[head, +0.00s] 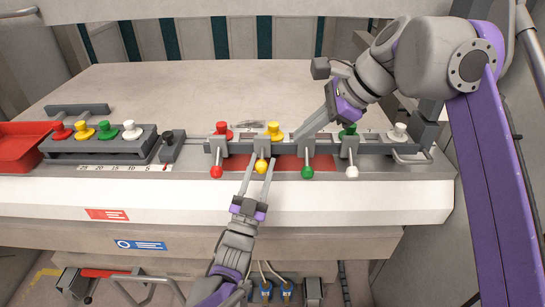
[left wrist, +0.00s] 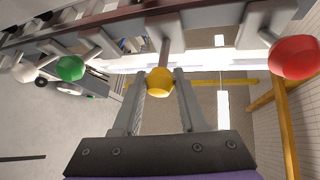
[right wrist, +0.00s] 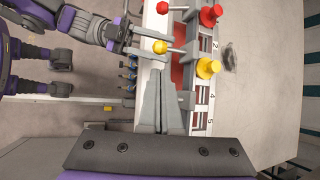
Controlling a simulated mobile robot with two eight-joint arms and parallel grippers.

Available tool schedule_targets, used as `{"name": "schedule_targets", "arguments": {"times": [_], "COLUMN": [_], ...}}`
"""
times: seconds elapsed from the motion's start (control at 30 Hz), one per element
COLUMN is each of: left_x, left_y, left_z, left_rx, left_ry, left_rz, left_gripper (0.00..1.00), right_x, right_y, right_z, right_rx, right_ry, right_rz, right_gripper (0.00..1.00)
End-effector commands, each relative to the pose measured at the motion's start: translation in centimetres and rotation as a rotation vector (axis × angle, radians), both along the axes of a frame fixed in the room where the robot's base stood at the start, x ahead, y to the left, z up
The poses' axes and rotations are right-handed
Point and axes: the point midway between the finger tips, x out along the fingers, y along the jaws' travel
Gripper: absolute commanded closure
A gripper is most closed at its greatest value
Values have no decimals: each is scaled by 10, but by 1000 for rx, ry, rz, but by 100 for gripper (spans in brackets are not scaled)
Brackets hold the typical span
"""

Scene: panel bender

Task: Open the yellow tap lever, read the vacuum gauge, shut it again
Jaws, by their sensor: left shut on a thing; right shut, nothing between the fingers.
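The yellow tap lever (head: 261,167) ends in a yellow ball and points forward and down from the rail, in line with the other levers. My left gripper (head: 260,163) comes from the front and is shut on that ball, one finger on each side; the left wrist view shows the yellow ball (left wrist: 159,82) between the fingers. My right gripper (head: 299,137) is shut and empty above the rail, right of the yellow knob (head: 274,129). The right wrist view also shows the lever's yellow ball (right wrist: 160,47). I cannot make out a vacuum gauge dial in any view.
Red (head: 216,172), green (head: 307,172) and white (head: 352,171) levers flank the yellow one closely. Coloured knobs stand behind them. A block with several knobs (head: 100,145) and a red tray (head: 22,141) lie at the left.

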Motion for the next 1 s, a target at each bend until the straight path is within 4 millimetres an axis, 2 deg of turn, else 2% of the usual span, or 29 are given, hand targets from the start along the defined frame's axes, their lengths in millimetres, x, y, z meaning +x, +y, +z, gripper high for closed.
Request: {"name": "schedule_targets", "arguments": {"times": [0.3, 0.5, 0.7, 1.0], "left_x": [0, 0, 0, 0], "left_y": [0, 0, 0, 0], "left_z": [0, 0, 0, 0], "left_rx": [0, 0, 0, 0], "left_ry": [0, 0, 0, 0], "left_rz": [0, 0, 0, 0], "left_gripper": [100, 100, 100, 100], "right_x": [18, 27, 30, 31], "right_y": [39, 55, 62, 63], "right_z": [-55, -80, -91, -92], "right_rx": [0, -2, -2, -1], "right_ry": [-1, -2, -2, -1], "right_rz": [4, 3, 2, 1], "right_gripper": [100, 100, 100, 100]}}
